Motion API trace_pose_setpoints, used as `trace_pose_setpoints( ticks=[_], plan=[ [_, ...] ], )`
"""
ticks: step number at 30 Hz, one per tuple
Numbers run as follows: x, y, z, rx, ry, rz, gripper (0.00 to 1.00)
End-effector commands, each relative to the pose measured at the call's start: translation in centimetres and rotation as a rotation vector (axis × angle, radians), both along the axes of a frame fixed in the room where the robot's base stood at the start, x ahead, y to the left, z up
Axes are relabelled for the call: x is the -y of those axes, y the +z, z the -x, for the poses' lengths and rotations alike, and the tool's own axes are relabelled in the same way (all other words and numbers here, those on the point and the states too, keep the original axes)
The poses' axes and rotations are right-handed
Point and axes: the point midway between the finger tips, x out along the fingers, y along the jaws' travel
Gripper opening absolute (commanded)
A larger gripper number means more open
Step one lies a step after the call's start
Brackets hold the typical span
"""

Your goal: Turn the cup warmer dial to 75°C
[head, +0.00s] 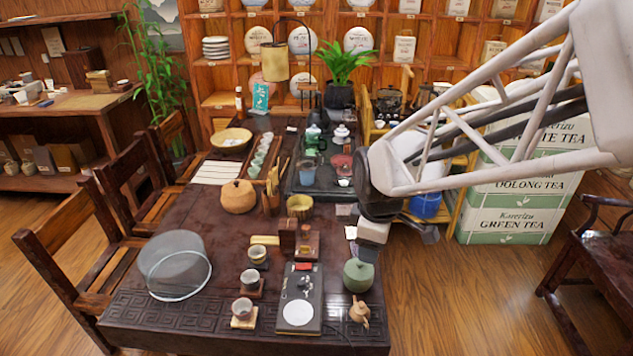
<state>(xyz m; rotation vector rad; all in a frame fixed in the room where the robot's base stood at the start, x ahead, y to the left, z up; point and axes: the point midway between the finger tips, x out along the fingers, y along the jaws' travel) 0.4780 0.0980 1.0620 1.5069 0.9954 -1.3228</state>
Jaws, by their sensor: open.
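A flat dark slab (311,315) with a pale round plate (298,313) lies near the front edge of the table; it looks like the cup warmer. A red patch and small dark shapes show on its far half. The dial and its marks are too small to make out. My gripper (368,254) is open and hangs at the table's right side, to the right of the slab's far end and apart from it. Its fingers are small here and partly merge with the green pot (358,275) below in the picture.
Chairs line the table's left side.

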Motion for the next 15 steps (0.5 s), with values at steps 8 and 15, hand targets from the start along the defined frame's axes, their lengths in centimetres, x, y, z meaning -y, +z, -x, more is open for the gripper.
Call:
trace_pose_setpoints(
  ticks=[8, 15],
  plan=[
    [-4.1, -4.0, -3.6, -0.031, 0.357, 0.036, 0.56],
    [-7.9, -7.8, -6.2, -0.05, 0.667, 0.061, 0.56]
  ],
)
